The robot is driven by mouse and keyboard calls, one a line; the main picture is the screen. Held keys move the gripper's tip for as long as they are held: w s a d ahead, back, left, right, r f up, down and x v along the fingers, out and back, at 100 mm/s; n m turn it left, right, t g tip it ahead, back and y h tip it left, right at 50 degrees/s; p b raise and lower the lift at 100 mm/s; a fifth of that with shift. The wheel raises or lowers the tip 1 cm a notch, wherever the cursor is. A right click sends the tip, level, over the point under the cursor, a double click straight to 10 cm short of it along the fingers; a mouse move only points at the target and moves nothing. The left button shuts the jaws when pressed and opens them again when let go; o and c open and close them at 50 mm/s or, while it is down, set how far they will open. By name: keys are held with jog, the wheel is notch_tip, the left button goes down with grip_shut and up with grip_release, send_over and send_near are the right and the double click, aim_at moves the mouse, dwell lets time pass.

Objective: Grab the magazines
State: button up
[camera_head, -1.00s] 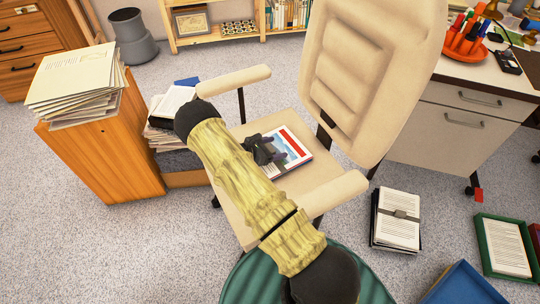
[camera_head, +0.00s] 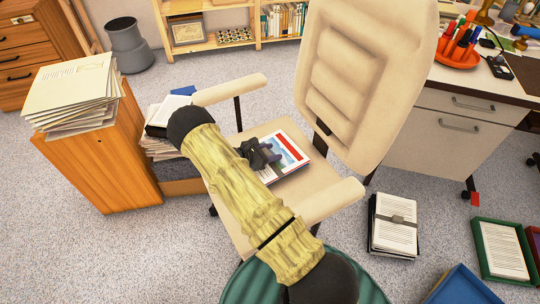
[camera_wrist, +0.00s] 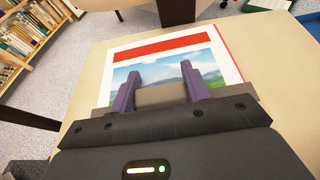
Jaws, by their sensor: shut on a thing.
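The magazines (camera_head: 289,149) lie as a thin stack on the seat of the cream office chair (camera_head: 232,198). The top cover has a red band and a landscape picture. In the wrist view the magazines (camera_wrist: 190,45) fill the middle, flat on the seat. My gripper (camera_head: 268,157) is over their near left part; it also shows in the wrist view (camera_wrist: 166,92) with its two purple fingers on either side of a pale, blurred patch at the near edge. The gripper is shut on the magazines. The fingers and arm hide their near edge.
Chair armrests (camera_head: 230,88) flank the seat, and the backrest (camera_head: 365,65) rises behind. A wooden cabinet (camera_head: 110,160) with a paper stack (camera_head: 75,92) stands left.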

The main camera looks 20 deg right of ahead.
notch_tip(320, 180, up, 8)
jog(key=p, duration=0.2)
dwell(0.5)
